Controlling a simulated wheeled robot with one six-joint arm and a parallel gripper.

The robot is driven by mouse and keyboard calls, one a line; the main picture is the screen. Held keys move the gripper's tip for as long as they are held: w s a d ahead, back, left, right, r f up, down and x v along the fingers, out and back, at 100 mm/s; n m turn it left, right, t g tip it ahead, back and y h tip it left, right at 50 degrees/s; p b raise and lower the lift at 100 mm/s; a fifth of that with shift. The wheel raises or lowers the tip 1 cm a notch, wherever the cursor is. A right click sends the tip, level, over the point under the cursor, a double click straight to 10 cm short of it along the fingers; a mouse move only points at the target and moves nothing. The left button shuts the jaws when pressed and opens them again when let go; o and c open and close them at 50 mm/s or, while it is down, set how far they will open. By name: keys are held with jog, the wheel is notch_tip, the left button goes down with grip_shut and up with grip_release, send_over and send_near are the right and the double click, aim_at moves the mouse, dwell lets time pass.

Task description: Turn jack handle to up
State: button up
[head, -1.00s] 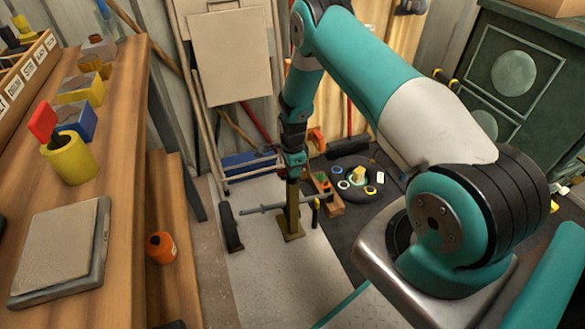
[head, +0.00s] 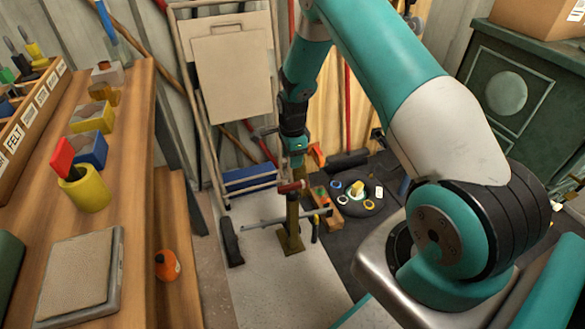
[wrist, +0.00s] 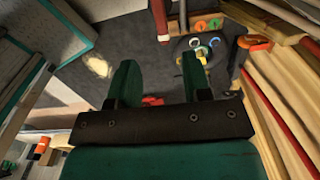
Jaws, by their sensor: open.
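The jack (head: 292,222) stands upright on the floor, an olive post on a small square base with a grey bar across it low down. A short red-brown grip (head: 292,187), which looks like the jack handle's end, shows at the post's top, just below my gripper (head: 297,163). My gripper points down above the post. In the wrist view, its two green fingers (wrist: 160,83) are apart with nothing clamped between them. A red-brown bar (wrist: 159,16) shows beyond the fingertips; I cannot tell whether it is the handle. A small red piece (wrist: 152,100) shows low between the fingers.
A round black tray (head: 372,199) with coloured rings lies right of the jack, beside a wooden block (head: 327,208). A hand truck (head: 206,130) leans behind. A wooden bench (head: 125,190) stands at left, a green cabinet (head: 530,100) at right. Pale floor in front is clear.

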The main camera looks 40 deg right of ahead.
jog(key=shift+r+p, duration=0.3)
jog(key=shift+r, duration=1.85)
jog(key=s+a+r+n+y, duration=0.1)
jog(key=s+a+r+n, duration=0.3)
jog(key=a+r+n, duration=0.35)
jog(key=s+a+r+n+y, duration=0.1)
jog(key=s+a+r+n, duration=0.3)
jog(key=a+r, duration=0.55)
jog(key=s+a+r+n+y, duration=0.1)
jog(key=s+a+r+n, duration=0.25)
jog(key=s+n, duration=0.3)
jog(key=s+a+r+n, duration=0.2)
jog(key=s+r+n, duration=0.25)
jog(key=s, duration=0.35)
jog(key=s+a+r+n+y, duration=0.1)
jog(key=s+a+r+n, duration=0.15)
jog(key=s+n, duration=0.4)
notch_tip(320, 180, up, 26)
jog(key=p, duration=2.4)
jog(key=shift+w+d+f+m+p, duration=0.2)
jog(key=shift+w+d+m+p, duration=0.1)
jog(key=shift+p, duration=0.1)
